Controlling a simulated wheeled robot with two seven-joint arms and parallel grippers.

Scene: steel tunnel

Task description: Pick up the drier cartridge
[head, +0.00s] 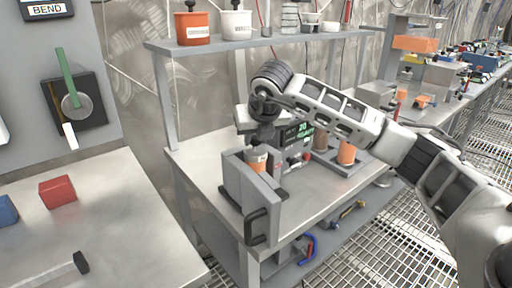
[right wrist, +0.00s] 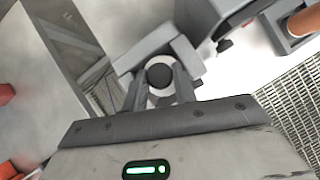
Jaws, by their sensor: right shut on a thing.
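The drier cartridge (head: 257,160) shows as an orange and white cylinder in a grey open-topped housing (head: 235,180) on the steel bench. My right gripper (head: 259,137) points down over the housing and is shut on the cartridge's upper part. In the right wrist view, the cartridge's round black top (right wrist: 160,76) sits between the two fingers of the gripper (right wrist: 161,92). The cartridge's lower part is hidden by the housing, so I cannot tell if it is lifted. My left gripper is not in view.
A housing door with a black handle (head: 257,226) stands at the bench's front. A dark device with a green display (head: 302,130) and an orange cylinder (head: 347,152) stand to the right. A shelf (head: 260,40) with canisters runs above.

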